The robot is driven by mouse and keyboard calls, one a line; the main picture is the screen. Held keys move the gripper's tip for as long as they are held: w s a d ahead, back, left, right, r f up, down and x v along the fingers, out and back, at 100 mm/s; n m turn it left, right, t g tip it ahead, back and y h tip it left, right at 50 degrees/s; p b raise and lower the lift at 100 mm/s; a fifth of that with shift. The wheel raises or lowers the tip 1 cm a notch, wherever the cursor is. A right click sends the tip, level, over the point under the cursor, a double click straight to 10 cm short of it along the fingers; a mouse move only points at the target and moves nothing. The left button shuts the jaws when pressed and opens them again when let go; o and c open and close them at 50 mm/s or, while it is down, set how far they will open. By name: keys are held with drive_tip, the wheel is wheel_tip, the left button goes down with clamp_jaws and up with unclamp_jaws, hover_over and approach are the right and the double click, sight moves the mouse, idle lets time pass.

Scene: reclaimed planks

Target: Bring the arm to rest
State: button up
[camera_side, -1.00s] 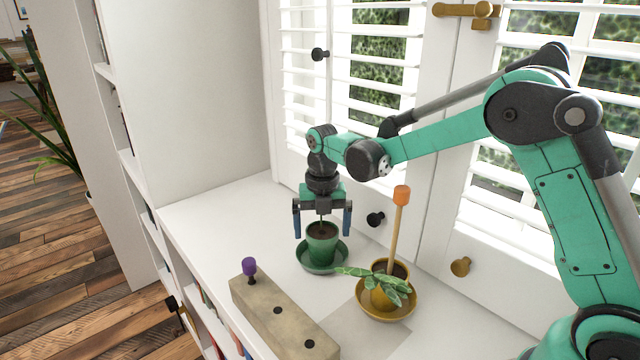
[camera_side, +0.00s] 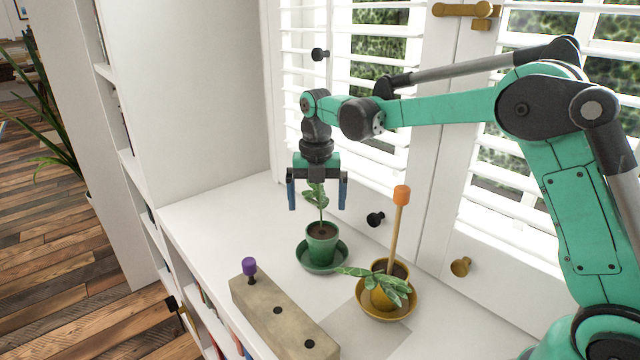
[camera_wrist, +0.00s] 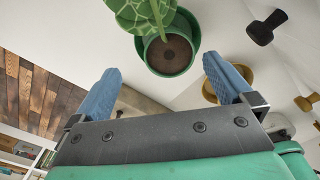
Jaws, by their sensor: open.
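My gripper (camera_side: 317,195) is open, with its two blue fingers apart and pointing down. It is above the green pot (camera_side: 321,243), which stands upright on a green saucer (camera_side: 304,258). A leafy plant (camera_side: 316,194) stands in that pot, its top leaves at the height of my fingertips. In the wrist view, my open fingers (camera_wrist: 172,86) have nothing held between them, and the green pot (camera_wrist: 170,68) shows beyond them.
A yellow pot (camera_side: 382,296) on a saucer holds a drooping plant and an orange-topped stick (camera_side: 401,196). A wooden block (camera_side: 262,303) with holes bears a purple-topped peg (camera_side: 249,267). Shuttered windows stand behind; dark knobs (camera_side: 375,219) stick out. The ledge's left part is clear.

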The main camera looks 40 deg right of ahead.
drive_tip(key=shift+n, duration=0.4)
drive_tip(key=f, duration=0.1)
drive_tip(key=s+f, duration=0.1)
drive_tip(key=f, duration=0.3)
drive_tip(key=shift+s+f, duration=0.2)
drive_tip(key=shift+s, duration=0.05)
wheel_tip(320, 180, up, 5)
wheel_tip(320, 180, down, 6)
drive_tip(key=shift+f, duration=0.1)
wheel_tip(320, 180, up, 12)
drive_tip(key=w+r+m, duration=0.1)
drive_tip(key=w+m, duration=0.1)
drive_tip(key=w, duration=0.1)
wheel_tip(320, 180, up, 10)
drive_tip(key=f+m, duration=0.1)
drive_tip(key=m, duration=0.1)
hover_over(322, 230)
drive_tip(key=f, duration=2.1)
drive_tip(key=shift+s+a+f, duration=0.25)
drive_tip(key=shift+s+f, duration=0.05)
drive_tip(key=shift+f, duration=0.05)
